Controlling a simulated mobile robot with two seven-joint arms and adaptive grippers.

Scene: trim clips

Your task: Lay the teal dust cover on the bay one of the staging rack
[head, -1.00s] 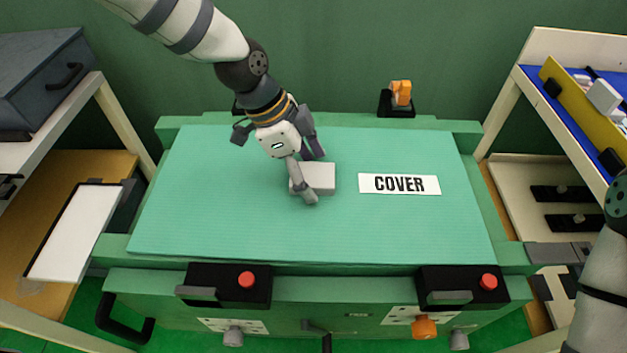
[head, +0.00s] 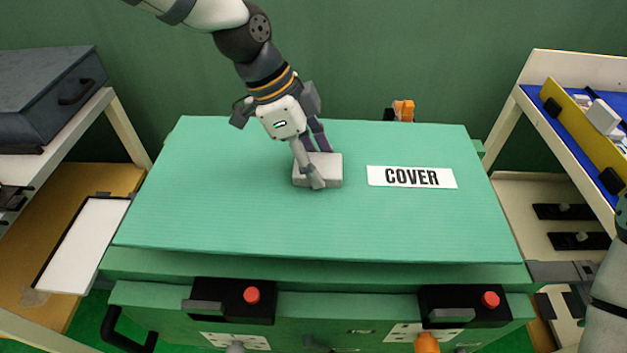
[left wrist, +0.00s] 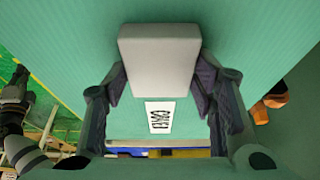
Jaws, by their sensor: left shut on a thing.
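The teal dust cover (head: 220,210) is a wide flat green sheet with a white COVER label (head: 412,177) and a grey block grip (head: 332,172) on top. My left gripper (head: 318,166) is shut on the grey block, one finger on each side. The left wrist view shows the block (left wrist: 160,60) between the fingers, with the sheet (left wrist: 70,50) behind it. The cover hangs nearly level above the green cart (head: 330,290), hiding most of its top. I cannot tell which rack is the staging rack or where bay one is. My right gripper is not seen.
A rack at left holds a dark case (head: 50,95) above and a white panel (head: 82,245) below. A rack at right holds a blue tray (head: 560,117) with a yellow wall and small parts. Black clamps with red knobs (head: 252,295) line the cart's front.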

